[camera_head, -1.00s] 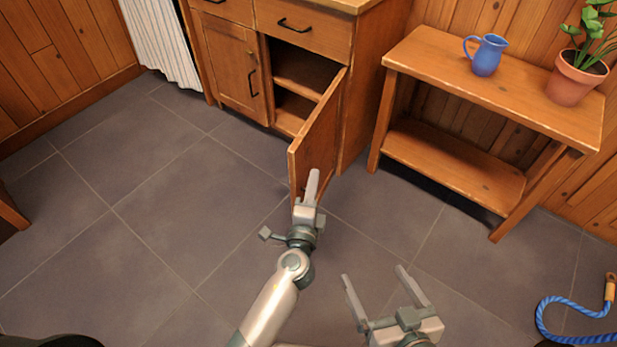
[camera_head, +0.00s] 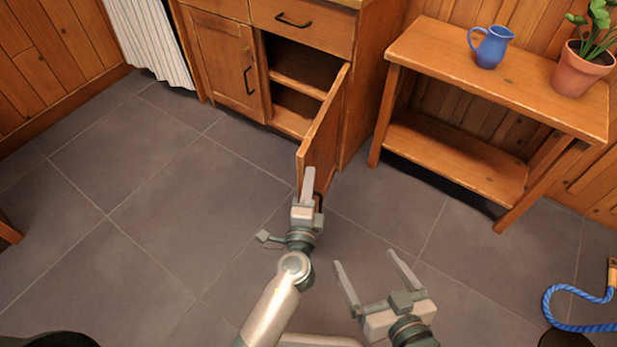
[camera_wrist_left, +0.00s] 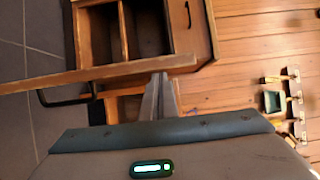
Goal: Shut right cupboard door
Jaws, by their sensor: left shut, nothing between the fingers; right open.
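The right cupboard door (camera_head: 321,132) stands wide open, swung out from the cabinet (camera_head: 372,85). Its black handle (camera_head: 318,202) shows just right of my left gripper, and in the left wrist view (camera_wrist_left: 62,99) it is on the side facing me. My left gripper (camera_head: 308,172) is shut and empty, its fingertips overlapping the door's lower front end in the head view. In the left wrist view the shut fingers (camera_wrist_left: 160,92) point at the door board (camera_wrist_left: 100,73); I cannot tell whether they touch it. My right gripper (camera_head: 366,258) is open and empty over the floor.
The left cupboard door (camera_head: 222,65) is closed. A wooden shelf bench (camera_head: 450,65) stands right of the cabinet, with a blue jug (camera_head: 490,47) and a potted plant (camera_head: 580,68). A blue rope (camera_head: 550,300) lies at lower right.

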